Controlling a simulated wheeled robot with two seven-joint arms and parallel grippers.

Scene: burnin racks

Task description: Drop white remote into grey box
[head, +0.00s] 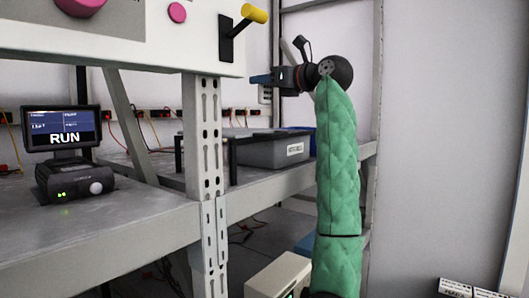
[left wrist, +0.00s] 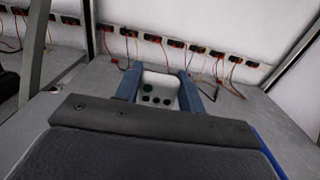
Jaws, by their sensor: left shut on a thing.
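The white remote (left wrist: 158,88) with dark buttons sits between the two blue fingers of my left gripper (left wrist: 157,90) in the left wrist view. In the head view my left gripper (head: 262,79) is shut on the remote (head: 265,95), which hangs mostly below the fingers. The grey box (head: 270,153) with a white label stands on the rack shelf, lower in the picture than the gripper. The remote is above the box's level and apart from it. The box's inside is hidden from this angle. My right gripper is not in view.
A rack post (head: 203,140) stands left of the box. A dark bracket (head: 232,158) is close by the box's left side. A blue container (head: 300,130) is partly hidden behind it. A RUN display (head: 62,128) stands on the left shelf. Cables and sockets line the back wall.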

